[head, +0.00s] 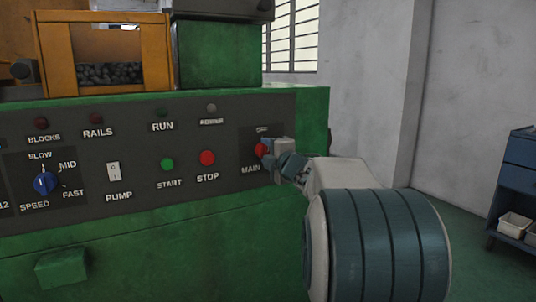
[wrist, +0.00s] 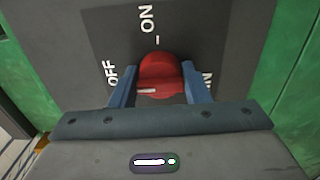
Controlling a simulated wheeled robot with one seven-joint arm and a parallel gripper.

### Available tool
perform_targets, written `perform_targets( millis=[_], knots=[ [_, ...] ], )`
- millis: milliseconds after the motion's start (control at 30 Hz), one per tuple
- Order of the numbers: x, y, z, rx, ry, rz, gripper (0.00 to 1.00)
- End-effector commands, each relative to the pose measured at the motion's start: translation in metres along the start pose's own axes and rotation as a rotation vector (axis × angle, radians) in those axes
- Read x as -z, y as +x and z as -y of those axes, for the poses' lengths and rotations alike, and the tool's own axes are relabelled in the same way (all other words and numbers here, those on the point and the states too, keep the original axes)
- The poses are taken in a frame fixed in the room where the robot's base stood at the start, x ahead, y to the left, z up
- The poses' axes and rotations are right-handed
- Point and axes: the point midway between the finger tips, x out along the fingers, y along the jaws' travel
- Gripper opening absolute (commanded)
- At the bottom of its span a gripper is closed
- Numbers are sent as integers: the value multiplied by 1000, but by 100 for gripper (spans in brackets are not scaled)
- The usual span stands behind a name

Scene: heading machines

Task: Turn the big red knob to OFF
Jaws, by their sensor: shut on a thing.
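The big red knob (wrist: 160,68) is on the dark panel, between the blue fingers of my gripper (wrist: 160,88) in the wrist view. My gripper is shut on it. A white mark on the knob lies left of its middle and points left, roughly toward the OFF label (wrist: 110,76). The ON label (wrist: 147,18) is at the top of that view. In the head view the knob (head: 261,150) shows only partly behind my gripper (head: 275,149), beside the MAIN label (head: 251,169) and below OFF. ON is hidden there.
The green machine's panel also carries a red STOP button (head: 207,158), a green START button (head: 167,164), a white PUMP switch (head: 113,171) and a blue SPEED knob (head: 44,183). A blue cart (head: 517,180) stands at the right. Open floor lies between.

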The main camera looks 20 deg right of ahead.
Motion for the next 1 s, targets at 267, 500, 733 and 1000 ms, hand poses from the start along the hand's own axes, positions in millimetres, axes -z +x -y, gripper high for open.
perform_targets(
  millis=[267,500,733,1000],
  knots=[
    [0,0,1,1,0,0,64],
    [0,0,0,1,1,0,64],
    [0,-17,-2,-1,0,1,64],
    [0,-74,-3,-1,0,1,64]
  ],
)
